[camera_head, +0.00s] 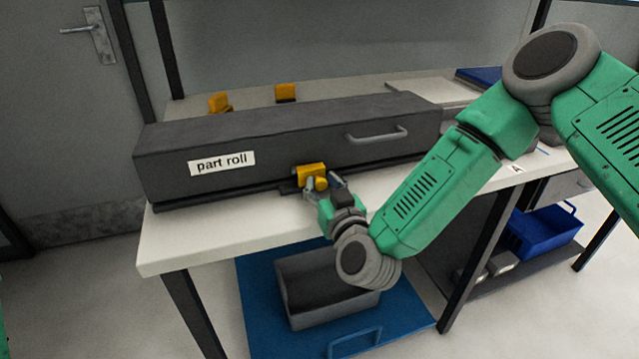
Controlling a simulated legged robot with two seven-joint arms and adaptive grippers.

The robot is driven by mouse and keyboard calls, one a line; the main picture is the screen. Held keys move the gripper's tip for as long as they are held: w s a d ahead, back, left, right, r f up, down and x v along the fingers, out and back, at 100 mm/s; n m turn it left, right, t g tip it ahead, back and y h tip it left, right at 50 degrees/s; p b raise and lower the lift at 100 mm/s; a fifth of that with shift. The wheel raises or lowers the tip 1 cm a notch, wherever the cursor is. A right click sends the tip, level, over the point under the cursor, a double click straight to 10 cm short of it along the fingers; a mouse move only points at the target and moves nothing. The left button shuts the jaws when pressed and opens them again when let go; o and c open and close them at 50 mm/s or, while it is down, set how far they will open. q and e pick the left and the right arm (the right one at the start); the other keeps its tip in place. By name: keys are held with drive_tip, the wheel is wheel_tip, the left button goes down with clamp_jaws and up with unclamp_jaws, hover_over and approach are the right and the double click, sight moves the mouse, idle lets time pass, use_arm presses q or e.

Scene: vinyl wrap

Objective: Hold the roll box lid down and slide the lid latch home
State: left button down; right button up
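The roll box (270,140) is a long dark grey box on the white bench, labelled "part roll". Its lid is down and carries a grey bar handle (376,136) at the right of the front. The yellow lid latch (311,171) sits at the middle of the front lower edge, with a round yellow knob (321,184) facing me. My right gripper (325,185) is at the latch, its fingers apart on either side of the knob. I cannot tell whether they touch it. My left gripper is out of view.
The white bench top (190,235) is clear in front of the box at left. Two yellow parts (286,92) stand behind the box. A grey bin (325,290) sits below the bench on a blue platform (262,310). A blue crate (545,232) is at lower right.

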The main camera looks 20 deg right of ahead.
drive_tip(key=shift+d+f, duration=0.1)
drive_tip(key=shift+d, duration=0.3)
clamp_jaws()
drive_tip(key=shift+a, duration=0.5)
drive_tip(key=d, duration=0.1)
drive_tip(key=d+p, duration=0.1)
drive_tip(key=d, duration=0.1)
drive_tip(key=shift+w+r, duration=0.1)
drive_tip(key=shift+r, duration=0.1)
drive_tip(key=shift+d+f, duration=0.15)
drive_tip(key=shift+d, duration=0.4)
drive_tip(key=o, duration=0.6)
unclamp_jaws()
drive_tip(key=shift+a, duration=0.15)
